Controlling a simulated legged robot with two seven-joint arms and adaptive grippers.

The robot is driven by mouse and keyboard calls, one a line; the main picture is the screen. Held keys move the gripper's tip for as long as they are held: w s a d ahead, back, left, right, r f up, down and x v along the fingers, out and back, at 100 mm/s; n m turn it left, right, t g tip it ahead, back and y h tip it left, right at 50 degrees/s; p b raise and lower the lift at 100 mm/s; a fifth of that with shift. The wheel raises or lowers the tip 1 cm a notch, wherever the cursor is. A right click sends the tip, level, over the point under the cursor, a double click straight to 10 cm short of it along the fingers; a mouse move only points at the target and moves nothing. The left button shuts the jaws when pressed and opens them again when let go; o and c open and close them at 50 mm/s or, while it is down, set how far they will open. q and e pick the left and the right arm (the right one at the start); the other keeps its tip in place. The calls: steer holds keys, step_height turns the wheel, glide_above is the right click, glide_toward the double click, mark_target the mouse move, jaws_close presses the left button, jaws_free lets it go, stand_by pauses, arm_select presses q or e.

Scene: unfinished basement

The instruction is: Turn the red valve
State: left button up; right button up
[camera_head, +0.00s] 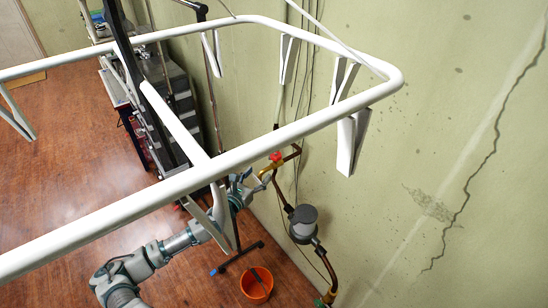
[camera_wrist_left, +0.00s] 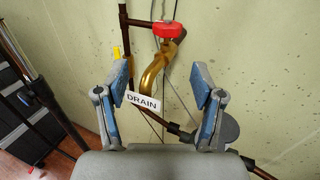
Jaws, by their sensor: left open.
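The red valve (camera_head: 275,156) is a small red handle on brass and copper pipework along the green wall in the head view. In the left wrist view, the red valve (camera_wrist_left: 168,30) sits at the top, above a curved brass spout (camera_wrist_left: 155,72). My left gripper (camera_head: 259,181) is close to the pipework, just below and left of the valve in the head view. In the wrist view my left gripper (camera_wrist_left: 160,80) has its blue-padded fingers spread wide, with nothing gripped. The valve lies beyond the fingertips, apart from them. My right gripper is not in view.
A white "DRAIN" tag (camera_wrist_left: 143,101) hangs by the spout. A grey meter (camera_head: 302,222) sits lower on the pipe. An orange bucket (camera_head: 257,285) stands on the wooden floor. Dark shelving (camera_head: 140,130) stands left.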

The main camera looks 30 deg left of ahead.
mark_target(275, 161)
arm_select(q)
steer(key=w, duration=0.3)
steer(key=w+d+p, duration=0.1)
steer(key=w, duration=0.5)
steer(key=shift+w+d+r+p, duration=0.3)
steer(key=shift+w+d, duration=0.1)
steer(key=shift+w+a, duration=0.2)
steer(key=shift+w, duration=0.4)
steer(key=shift+a+f, duration=0.25)
steer(key=shift+a, duration=0.25)
steer(key=shift+c, duration=0.9)
steer(key=shift+d+r, duration=0.1)
steer(key=shift+d, duration=0.25)
steer(key=c, duration=0.8)
steer(key=shift+d, duration=0.1)
steer(key=shift+c, duration=0.9)
steer(key=shift+r, duration=0.1)
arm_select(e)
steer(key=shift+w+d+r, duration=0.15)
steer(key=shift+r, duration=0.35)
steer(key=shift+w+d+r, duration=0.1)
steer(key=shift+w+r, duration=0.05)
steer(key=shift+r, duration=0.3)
